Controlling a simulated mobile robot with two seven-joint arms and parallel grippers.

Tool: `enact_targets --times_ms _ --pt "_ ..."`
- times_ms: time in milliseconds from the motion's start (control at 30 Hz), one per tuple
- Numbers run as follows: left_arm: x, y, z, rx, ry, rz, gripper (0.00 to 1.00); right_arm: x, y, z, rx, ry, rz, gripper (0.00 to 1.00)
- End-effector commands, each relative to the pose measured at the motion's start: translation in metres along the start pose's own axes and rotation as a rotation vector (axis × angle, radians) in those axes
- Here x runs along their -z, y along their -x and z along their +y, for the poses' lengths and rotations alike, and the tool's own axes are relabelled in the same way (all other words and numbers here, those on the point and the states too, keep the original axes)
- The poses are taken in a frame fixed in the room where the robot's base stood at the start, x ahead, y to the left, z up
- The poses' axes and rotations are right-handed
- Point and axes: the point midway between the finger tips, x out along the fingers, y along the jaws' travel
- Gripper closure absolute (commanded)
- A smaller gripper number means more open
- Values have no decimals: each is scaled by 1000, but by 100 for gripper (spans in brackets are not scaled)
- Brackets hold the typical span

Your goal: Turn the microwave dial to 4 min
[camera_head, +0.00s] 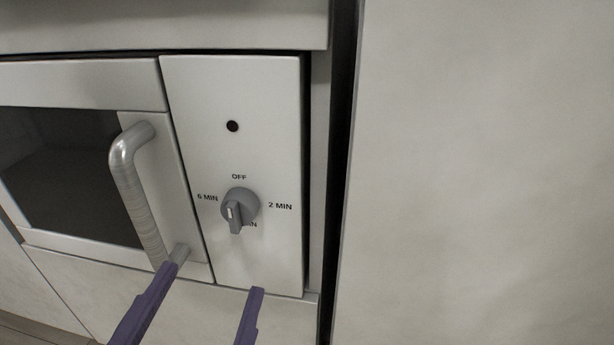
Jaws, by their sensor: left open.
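The microwave (230,85) is built into a pale cabinet, with its control panel right of the door. The grey round dial (240,204) has a raised grip with a white mark at its lower left. Labels around it read OFF above, 6 MIN at left and 2 MIN at right. The lower label is mostly covered by the dial; only its end shows. The grip slants downward, towards that covered label. My left gripper (211,278) is open and empty, its two purple fingers below the dial and apart from it in the picture. My right gripper is not in view.
A curved metal door handle (140,185) stands out left of the panel, close to the left finger in the picture. A dark window (65,165) fills the door. A small black dot (232,126) is above the dial. A large plain pale panel (480,170) is at right.

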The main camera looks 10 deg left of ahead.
Motion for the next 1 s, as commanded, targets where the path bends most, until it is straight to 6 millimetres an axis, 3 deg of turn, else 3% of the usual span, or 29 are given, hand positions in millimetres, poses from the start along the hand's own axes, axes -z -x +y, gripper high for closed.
enact_targets --times_ms 500,700,933,1000 --pt "0 -84 2 -8 5 -3 22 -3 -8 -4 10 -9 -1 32" --pt "0 -97 2 -7 4 -1 22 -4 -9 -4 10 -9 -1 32" --pt "-1 -97 2 -6 4 0 22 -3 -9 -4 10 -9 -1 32" --pt "-1 -97 2 -7 4 0 29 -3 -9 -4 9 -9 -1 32"
